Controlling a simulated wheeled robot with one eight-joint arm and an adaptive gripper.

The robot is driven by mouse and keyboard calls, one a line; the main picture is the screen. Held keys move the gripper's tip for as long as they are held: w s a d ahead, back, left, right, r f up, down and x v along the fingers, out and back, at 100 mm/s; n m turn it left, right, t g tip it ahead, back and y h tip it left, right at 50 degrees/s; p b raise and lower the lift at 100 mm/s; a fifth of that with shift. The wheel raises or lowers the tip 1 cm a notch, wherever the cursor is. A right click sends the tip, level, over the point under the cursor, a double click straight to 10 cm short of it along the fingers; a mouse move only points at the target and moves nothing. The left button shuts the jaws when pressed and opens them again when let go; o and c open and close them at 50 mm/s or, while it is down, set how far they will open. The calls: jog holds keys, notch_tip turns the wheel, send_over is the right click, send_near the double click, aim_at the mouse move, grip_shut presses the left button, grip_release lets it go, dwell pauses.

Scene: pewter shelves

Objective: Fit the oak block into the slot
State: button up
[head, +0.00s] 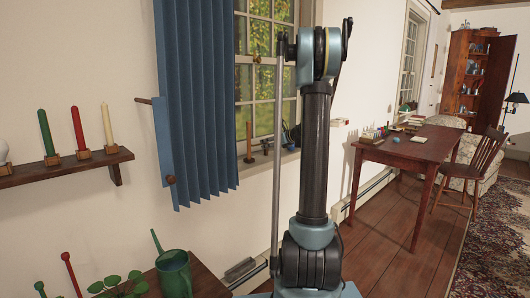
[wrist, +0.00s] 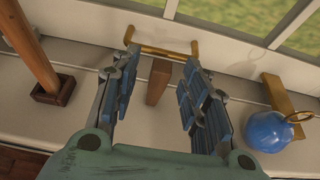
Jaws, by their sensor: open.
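My gripper (wrist: 161,62) is open in the wrist view, with its two blue-padded fingers reaching over a pale window sill. A brown wooden block (wrist: 158,82), which looks like the oak block, stands between the fingers with a gap on each side. A brass bar (wrist: 165,52) with bent ends lies just beyond the block, against the window frame. I cannot make out a slot in either view. In the head view my arm crosses the middle, and the block cannot be made out.
A wooden post in a dark square base (wrist: 54,90) stands left on the sill. A blue ball-shaped object (wrist: 268,130) and a tan wooden piece (wrist: 283,102) are at right. A blue curtain (head: 198,100), candle shelf (head: 65,168) and wooden table (head: 415,148) also show.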

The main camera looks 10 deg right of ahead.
jog(key=shift+w+a+f, duration=0.25)
jog(key=shift+w, duration=0.2)
jog(key=shift+c, duration=0.5)
grip_shut()
